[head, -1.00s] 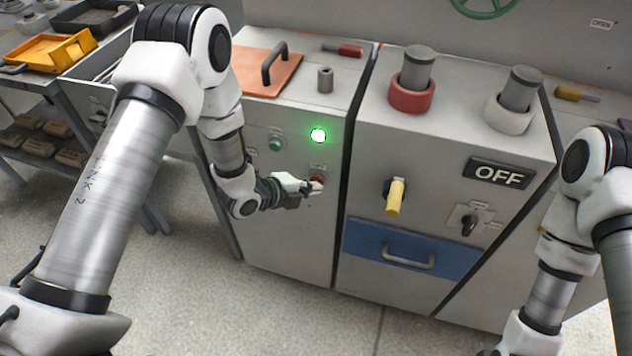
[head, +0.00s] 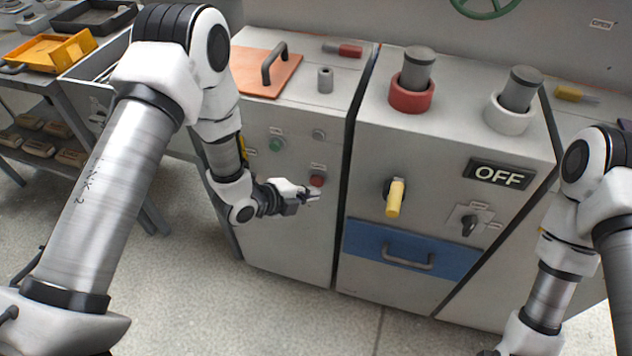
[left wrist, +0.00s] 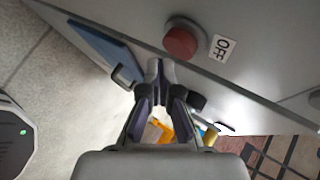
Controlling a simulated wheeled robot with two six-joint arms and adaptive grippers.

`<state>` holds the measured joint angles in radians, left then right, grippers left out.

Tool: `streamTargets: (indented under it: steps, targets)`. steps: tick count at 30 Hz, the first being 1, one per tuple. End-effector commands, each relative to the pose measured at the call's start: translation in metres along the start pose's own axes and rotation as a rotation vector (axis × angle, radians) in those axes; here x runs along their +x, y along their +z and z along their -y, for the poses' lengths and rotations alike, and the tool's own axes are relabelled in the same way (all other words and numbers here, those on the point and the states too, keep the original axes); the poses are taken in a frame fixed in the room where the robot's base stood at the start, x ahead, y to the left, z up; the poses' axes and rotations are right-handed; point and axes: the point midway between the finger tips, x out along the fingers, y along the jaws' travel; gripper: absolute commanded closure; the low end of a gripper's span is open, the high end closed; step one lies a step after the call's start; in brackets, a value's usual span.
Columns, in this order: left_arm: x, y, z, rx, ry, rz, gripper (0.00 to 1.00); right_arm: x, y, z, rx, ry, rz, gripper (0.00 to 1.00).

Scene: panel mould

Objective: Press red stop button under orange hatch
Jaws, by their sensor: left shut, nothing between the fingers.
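The red stop button (head: 317,181) is on the cabinet's front face, below the orange hatch (head: 266,74) with its dark handle. It also shows in the left wrist view (left wrist: 182,41), beside a label that reads OFF. My left gripper (head: 316,194) is shut and empty, just below the red button and apart from it. In the left wrist view its fingertips (left wrist: 160,68) are below and left of the button. The lamp (head: 319,135) above the button is unlit. My right gripper is out of view; only its arm shows at the right.
A green button (head: 276,144) sits up and left of the red one. To the right are a yellow handle (head: 395,198), a black knob (head: 468,225), an OFF display (head: 499,174) and a blue drawer (head: 411,254). A shelf cart with an orange tray (head: 46,50) stands at the left.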

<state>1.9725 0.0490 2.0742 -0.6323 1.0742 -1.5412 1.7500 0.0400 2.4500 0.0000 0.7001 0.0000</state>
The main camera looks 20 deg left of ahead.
Motion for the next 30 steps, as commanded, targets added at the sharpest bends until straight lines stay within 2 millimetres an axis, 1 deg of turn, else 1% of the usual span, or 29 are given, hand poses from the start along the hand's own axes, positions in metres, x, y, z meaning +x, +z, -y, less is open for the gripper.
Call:
streamTargets:
  steps: [5,18,30]
  targets:
    - [-0.004,-0.003,-0.003,-0.001,0.001,-0.001,1.00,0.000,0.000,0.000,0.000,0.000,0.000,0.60]
    - [-0.033,-0.024,-0.024,-0.002,0.001,0.000,1.00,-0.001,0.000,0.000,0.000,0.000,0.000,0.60]
    - [-0.035,-0.025,-0.025,-0.001,0.000,0.000,1.00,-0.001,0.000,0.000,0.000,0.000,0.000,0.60]
